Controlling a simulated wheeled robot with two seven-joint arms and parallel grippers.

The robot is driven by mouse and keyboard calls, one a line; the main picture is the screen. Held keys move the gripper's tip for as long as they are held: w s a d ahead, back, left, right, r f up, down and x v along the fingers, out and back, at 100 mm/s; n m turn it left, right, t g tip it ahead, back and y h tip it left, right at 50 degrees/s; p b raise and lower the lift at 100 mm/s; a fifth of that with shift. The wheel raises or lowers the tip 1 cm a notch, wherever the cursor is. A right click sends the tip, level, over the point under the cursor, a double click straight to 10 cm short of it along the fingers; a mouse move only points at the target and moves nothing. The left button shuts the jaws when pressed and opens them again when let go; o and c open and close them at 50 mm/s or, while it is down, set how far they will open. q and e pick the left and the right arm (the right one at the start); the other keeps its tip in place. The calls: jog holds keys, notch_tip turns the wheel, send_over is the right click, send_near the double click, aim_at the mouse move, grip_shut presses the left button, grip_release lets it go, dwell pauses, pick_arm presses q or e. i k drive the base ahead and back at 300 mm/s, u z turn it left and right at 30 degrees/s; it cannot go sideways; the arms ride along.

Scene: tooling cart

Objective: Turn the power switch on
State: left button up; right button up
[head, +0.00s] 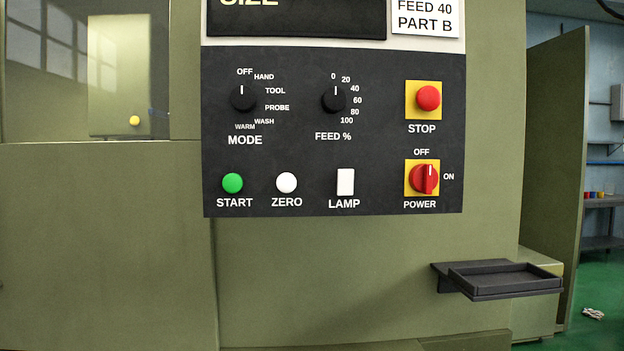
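The power switch (424,179) is a red rotary knob on a yellow square plate, at the lower right of the black control panel (300,130). OFF is printed above it and ON to its right. The knob's grip stands upright, with its white mark at the top, toward OFF. Neither of my grippers shows in the head view, and nothing touches the switch.
A red STOP button (428,98) sits above the switch. The white LAMP rocker (346,182) is to its left, with ZERO and START buttons beyond. A dark tray (505,280) juts out below right. The space before the panel looks clear.

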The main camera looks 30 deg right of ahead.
aim_at(423, 177)
jog(key=u, duration=0.45)
jog(key=i, duration=1.25)
jog(key=z, duration=2.1)
